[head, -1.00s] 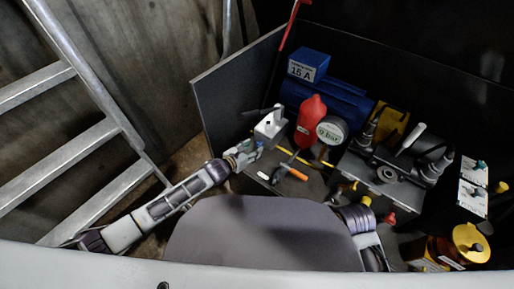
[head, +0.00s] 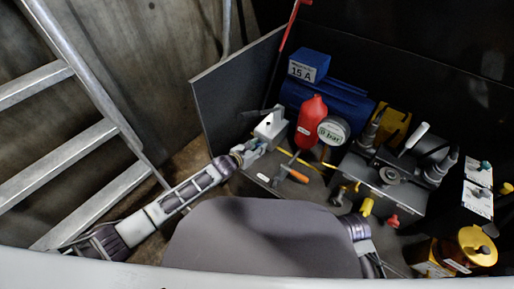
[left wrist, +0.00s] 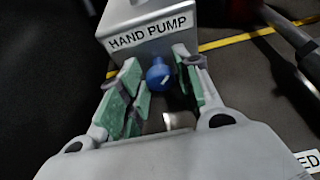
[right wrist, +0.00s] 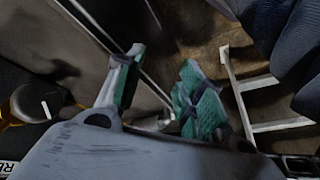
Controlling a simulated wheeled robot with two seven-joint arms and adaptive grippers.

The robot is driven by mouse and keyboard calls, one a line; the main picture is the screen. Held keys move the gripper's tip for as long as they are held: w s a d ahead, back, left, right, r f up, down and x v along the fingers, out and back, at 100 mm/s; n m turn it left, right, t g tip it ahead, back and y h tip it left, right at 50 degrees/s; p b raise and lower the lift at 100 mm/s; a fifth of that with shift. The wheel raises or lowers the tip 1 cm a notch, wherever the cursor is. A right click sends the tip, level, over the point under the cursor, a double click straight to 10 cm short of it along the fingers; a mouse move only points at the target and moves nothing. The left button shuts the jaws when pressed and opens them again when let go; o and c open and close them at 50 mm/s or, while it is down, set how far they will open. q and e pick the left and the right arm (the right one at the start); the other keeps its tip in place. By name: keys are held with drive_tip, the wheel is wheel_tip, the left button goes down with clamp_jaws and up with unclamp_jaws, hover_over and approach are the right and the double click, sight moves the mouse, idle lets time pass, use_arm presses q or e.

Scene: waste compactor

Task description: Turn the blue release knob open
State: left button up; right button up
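The block also shows in the head view (head: 270,124). My left gripper (left wrist: 159,82) is open, its green-padded fingers on either side of the knob with visible gaps. In the head view my left gripper (head: 250,152) is at the block and hides the knob. My right gripper (right wrist: 160,85) is open and empty, away from the pump. The pressure gauge (head: 333,130) appears to read 0 bar.
A blue motor (head: 335,103) is behind. A dark panel (head: 222,98) borders the left side, with a ladder (head: 75,140) beyond.

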use_arm(q)
drive_tip(key=c, duration=0.5)
drive_tip(key=shift+c, duration=0.2)
use_arm(e)
drive_tip(key=shift+s+d+r, duration=0.1)
use_arm(q)
drive_tip(key=shift+m+p, duration=0.4)
drive_tip(key=shift+p, duration=0.05)
drive_tip(key=shift+t+y, duration=0.3)
use_arm(e)
drive_tip(key=shift+w+v, duration=0.25)
drive_tip(key=shift+v, duration=0.8)
use_arm(q)
drive_tip(key=shift+s+f+m, duration=0.1)
drive_tip(key=shift+m, duration=0.3)
use_arm(e)
drive_tip(key=shift+s+d+r, duration=0.1)
drive_tip(key=shift+r, duration=0.45)
